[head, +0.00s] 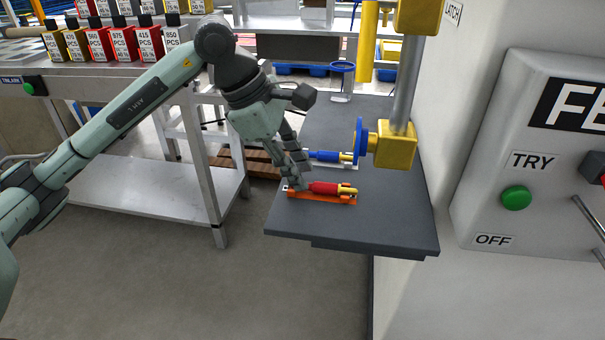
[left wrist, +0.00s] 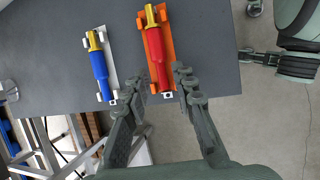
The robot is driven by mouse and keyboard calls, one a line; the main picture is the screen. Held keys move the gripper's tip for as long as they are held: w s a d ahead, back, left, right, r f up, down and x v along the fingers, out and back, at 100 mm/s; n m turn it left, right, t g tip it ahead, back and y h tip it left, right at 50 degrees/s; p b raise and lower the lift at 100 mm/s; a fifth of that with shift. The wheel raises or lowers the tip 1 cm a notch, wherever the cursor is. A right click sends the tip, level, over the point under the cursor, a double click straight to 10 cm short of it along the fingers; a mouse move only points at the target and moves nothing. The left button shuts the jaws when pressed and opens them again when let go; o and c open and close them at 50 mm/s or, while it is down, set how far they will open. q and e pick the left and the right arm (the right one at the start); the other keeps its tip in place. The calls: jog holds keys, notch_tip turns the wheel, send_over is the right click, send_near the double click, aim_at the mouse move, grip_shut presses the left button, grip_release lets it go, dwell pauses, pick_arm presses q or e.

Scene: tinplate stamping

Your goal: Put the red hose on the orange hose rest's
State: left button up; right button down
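The red hose (head: 325,188) with a yellow end lies along the orange hose rest (head: 318,198) near the front of the dark grey shelf. In the left wrist view the red hose (left wrist: 157,58) lies lengthwise on the orange rest (left wrist: 169,40). My left gripper (head: 300,183) is low over the hose's left end. In the left wrist view its fingers (left wrist: 163,84) are spread, one on each side of the hose's near end, with gaps visible. Whether they touch the hose is hard to tell.
A blue hose (head: 325,155) lies on a white rest behind the red one. A yellow fitting with a blue wheel (head: 361,140) juts over the shelf's right side. A grey control box (head: 540,150) is on the right wall. The shelf's front (head: 350,225) is bare.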

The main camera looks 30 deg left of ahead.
pick_arm(q)
jog(key=v, duration=1)
